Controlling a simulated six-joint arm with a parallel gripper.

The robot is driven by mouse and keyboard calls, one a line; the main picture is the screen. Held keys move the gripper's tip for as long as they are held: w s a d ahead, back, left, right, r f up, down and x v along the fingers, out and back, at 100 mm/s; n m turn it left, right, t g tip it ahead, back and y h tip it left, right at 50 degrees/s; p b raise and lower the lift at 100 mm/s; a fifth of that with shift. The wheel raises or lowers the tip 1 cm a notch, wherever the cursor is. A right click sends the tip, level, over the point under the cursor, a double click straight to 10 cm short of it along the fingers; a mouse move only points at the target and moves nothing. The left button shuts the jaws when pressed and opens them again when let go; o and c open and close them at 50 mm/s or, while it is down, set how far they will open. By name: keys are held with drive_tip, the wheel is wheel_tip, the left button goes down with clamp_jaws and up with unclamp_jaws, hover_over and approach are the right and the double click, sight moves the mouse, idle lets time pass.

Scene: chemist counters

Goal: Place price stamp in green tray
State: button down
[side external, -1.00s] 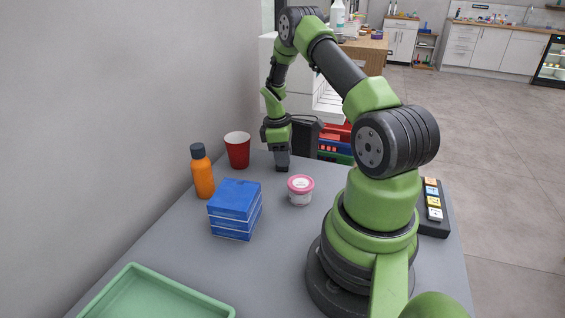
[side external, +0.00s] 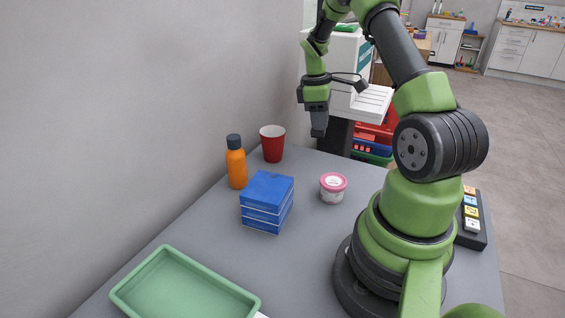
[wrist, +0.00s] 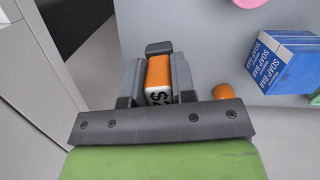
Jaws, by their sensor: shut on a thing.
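My gripper (side external: 319,128) is raised above the far end of the grey counter, fingers pointing down. In the wrist view my gripper (wrist: 156,88) is shut on an orange and white block with dark lettering, the price stamp (wrist: 157,72). The stamp sits between the two dark fingers; I cannot make it out in the side view. The green tray (side external: 185,287) lies at the near left of the counter, empty as far as it shows, far from my gripper.
Between gripper and tray stand a red cup (side external: 272,144), an orange bottle (side external: 236,168) with a dark cap, stacked blue soap boxes (side external: 267,203) and a pink-lidded tub (side external: 332,188). A wall runs along the left. A black holder (side external: 473,240) with coloured labels is at right.

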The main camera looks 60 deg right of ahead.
wheel_tip(320, 180, up, 7)
drive_tip(key=shift+w+a+f, duration=0.15)
drive_tip(key=shift+f, duration=0.05)
drive_tip(key=w+a+n, duration=0.5)
drive_tip(key=w+a, duration=0.3)
drive_tip(key=a, duration=0.5)
drive_tip(key=n+t+h, duration=0.1)
drive_tip(key=n+t, duration=0.1)
drive_tip(key=n, duration=0.8)
hover_over(197, 306)
drive_tip(key=shift+a+f, duration=0.2)
drive_tip(key=shift+f, duration=3.65)
drive_tip(key=shift+a+f, duration=0.2)
drive_tip(key=shift+f, duration=3.6)
